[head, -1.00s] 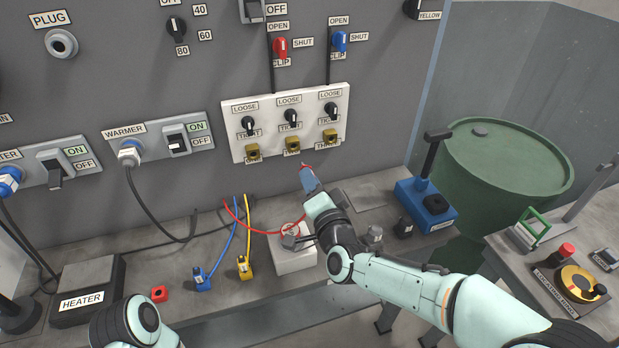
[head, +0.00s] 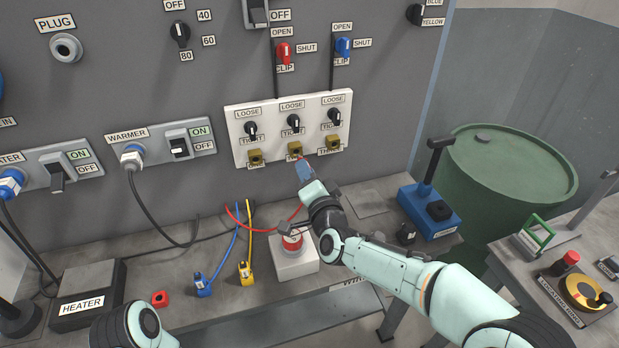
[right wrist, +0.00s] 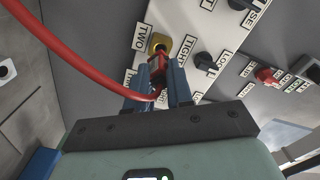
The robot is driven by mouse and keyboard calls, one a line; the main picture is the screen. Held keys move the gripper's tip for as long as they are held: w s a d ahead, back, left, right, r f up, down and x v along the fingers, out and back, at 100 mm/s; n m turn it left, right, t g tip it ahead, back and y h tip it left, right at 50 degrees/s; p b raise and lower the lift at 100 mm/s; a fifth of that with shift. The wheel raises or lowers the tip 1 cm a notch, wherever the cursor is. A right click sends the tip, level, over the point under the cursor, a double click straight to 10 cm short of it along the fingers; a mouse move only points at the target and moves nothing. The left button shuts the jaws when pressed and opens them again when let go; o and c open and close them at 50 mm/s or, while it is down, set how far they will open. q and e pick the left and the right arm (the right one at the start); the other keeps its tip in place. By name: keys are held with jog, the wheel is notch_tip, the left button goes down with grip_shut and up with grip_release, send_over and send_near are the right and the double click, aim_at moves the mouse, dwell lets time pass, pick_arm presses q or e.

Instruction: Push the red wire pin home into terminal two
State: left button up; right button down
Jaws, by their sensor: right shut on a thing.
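The red wire pin (right wrist: 157,68) is between the blue fingers of my right gripper (right wrist: 158,88), which is shut on it. The red wire (right wrist: 65,50) curves away to the upper left in the right wrist view. The pin points at brass terminal two (right wrist: 160,43), beside the TWO label, and its tip appears to be at the opening. I cannot tell how deep it sits. In the head view my right gripper (head: 304,172) is just below the middle terminal (head: 294,149) and hides most of the pin. My left gripper is out of view.
The white terminal panel (head: 240,126) has a LOOSE/TIGHT knob above each terminal. Blue (head: 203,284) and yellow (head: 246,271) wire ends stand on the bench left of a white block (head: 293,263). A blue device (head: 428,207) stands to the right.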

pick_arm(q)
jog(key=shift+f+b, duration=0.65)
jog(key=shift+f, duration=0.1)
pick_arm(e)
jog(key=shift+w, duration=0.1)
dwell(1.6)
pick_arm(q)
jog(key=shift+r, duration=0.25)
pick_arm(e)
jog(key=shift+x, duration=1.65)
jog(key=c, duration=0.9)
grip_release()
jog(key=shift+s, duration=0.2)
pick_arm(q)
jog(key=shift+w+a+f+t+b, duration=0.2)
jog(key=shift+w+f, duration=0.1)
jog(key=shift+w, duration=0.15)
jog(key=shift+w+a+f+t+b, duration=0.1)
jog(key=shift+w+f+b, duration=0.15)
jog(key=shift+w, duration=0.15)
pick_arm(e)
jog(key=v, duration=1.3)
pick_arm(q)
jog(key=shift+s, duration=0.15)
